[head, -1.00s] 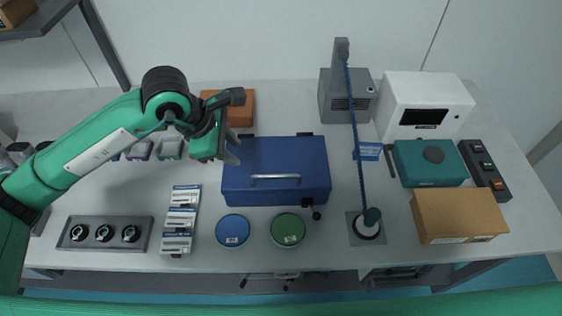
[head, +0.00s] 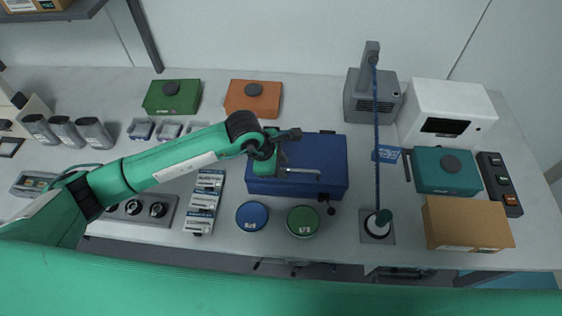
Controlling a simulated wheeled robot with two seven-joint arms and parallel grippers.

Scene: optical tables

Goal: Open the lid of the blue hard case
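The blue hard case (head: 325,155) lies on the table near the middle, with its lid down. Its silver handle (head: 305,170) runs along the front side. My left gripper (head: 284,163) is over the left part of the case, close to the left end of the handle. Its dark fingers are small and overlap the case, so I cannot tell their gap or whether they touch the handle. The arm hides part of the case's left side. My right gripper is not in view.
A blue round tin (head: 252,216) and a green round tin (head: 303,222) stand in front of the case. White labelled packs (head: 203,203) lie to its left, under my arm. An orange box (head: 253,98) is behind. A stand with a blue cord (head: 377,228) is on the right.

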